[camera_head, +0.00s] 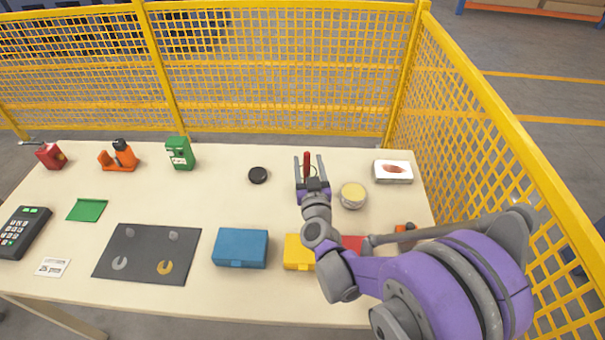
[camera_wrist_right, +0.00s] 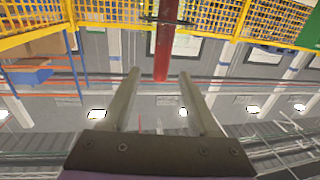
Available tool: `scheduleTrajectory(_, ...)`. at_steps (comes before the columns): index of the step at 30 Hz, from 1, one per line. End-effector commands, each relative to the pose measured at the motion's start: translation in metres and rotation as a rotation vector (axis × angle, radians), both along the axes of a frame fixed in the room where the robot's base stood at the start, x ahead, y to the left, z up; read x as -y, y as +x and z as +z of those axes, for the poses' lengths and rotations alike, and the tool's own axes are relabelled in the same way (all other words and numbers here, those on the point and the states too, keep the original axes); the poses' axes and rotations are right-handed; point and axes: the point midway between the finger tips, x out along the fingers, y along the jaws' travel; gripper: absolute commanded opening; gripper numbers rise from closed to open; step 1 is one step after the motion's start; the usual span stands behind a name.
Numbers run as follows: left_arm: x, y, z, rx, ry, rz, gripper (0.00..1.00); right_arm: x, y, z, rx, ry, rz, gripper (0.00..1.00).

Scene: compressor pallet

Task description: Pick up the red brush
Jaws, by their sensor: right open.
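The red brush (camera_head: 307,157) shows in the head view as a thin, upright red handle at the back of the table, right of the middle. My right gripper (camera_head: 309,163) is open, with its two fingers on either side of the red handle in that view. In the right wrist view, the red handle (camera_wrist_right: 165,45) stands beyond the tips of the open fingers, roughly centred between them. I cannot see the fingers touching it. The brush's lower end is hidden behind my gripper in the head view. My left gripper is not in view.
A round tin (camera_head: 352,195) stands close to the right of my gripper, and a black disc (camera_head: 258,175) lies to its left. A white box (camera_head: 393,171) is at the back right. Blue (camera_head: 240,248) and yellow (camera_head: 299,252) cases sit in front. Yellow mesh fencing (camera_head: 290,70) borders the table.

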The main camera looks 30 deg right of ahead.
Motion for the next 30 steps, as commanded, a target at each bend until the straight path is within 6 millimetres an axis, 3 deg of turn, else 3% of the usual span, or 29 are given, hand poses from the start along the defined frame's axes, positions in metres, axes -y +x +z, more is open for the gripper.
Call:
scheduleTrajectory(16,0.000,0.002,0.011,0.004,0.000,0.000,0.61,0.022,0.055,-0.008,-0.002,0.002,0.002,0.61)
scheduleTrajectory(25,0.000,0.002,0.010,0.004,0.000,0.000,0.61,0.023,0.058,-0.009,-0.003,0.002,0.003,0.61)
scheduleTrajectory(30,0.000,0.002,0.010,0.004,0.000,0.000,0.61,0.023,0.058,-0.009,-0.003,0.002,0.003,0.30)
